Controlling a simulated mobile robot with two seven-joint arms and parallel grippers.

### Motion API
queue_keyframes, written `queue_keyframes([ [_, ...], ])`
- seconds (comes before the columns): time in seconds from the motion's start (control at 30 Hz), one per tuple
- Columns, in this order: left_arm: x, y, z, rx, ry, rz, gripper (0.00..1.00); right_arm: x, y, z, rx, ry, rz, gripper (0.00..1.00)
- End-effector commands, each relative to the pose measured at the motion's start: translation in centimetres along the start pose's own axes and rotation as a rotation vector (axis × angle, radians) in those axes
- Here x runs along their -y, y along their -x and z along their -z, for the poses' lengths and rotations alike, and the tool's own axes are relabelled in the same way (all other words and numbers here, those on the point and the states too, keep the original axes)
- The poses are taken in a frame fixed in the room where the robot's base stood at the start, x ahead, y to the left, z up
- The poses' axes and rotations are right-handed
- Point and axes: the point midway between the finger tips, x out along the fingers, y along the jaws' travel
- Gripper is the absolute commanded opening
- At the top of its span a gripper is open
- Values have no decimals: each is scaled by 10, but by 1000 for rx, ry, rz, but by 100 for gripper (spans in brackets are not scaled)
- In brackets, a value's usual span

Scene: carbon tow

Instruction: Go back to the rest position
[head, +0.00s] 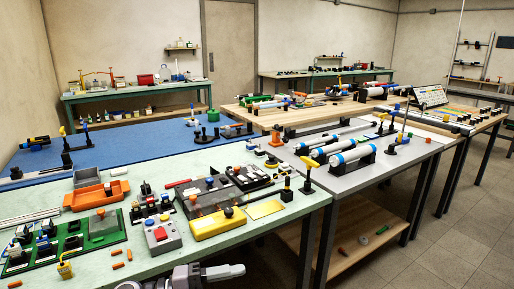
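Part of one of my arms, grey and white, shows at the bottom edge of the head view, in front of the green-topped table (285,228). No gripper fingers can be made out on it, and I cannot tell which arm it belongs to. Neither of my grippers is in view, so whether they hold anything is hidden. The task names no object.
The near table carries a yellow box (218,223), an orange tray (96,196), a grey box with a red button (162,236) and a green board (100,243). A grey table (345,184) with white-and-blue cylinders stands right. Open floor (440,235) lies at right.

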Motion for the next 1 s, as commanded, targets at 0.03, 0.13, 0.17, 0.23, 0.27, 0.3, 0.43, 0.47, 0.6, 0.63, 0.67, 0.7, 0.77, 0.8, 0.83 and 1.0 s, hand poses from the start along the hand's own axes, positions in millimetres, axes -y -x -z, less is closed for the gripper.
queue_keyframes([
  [0.03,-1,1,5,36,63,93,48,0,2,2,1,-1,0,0],
  [0.13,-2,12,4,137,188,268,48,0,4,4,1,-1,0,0],
  [0.17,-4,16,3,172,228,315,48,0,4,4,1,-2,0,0],
  [0.23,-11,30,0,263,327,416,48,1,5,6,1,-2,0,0],
  [0.27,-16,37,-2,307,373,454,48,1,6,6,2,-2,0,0],
  [0.3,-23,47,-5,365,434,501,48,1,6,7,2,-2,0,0],
  [0.43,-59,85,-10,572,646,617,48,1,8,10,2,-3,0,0],
  [0.47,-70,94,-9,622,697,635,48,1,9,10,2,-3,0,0],
  [0.6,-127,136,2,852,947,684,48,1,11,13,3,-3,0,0],
  [0.63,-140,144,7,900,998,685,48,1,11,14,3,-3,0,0],
  [0.67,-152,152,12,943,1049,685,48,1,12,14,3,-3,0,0],
  [0.7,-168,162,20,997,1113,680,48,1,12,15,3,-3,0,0],
  [0.77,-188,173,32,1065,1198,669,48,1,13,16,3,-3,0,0],
  [0.8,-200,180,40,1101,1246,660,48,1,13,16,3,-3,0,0],
  [0.83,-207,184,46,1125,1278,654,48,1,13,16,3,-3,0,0],
  [1.0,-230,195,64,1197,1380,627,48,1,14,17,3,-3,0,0],
])
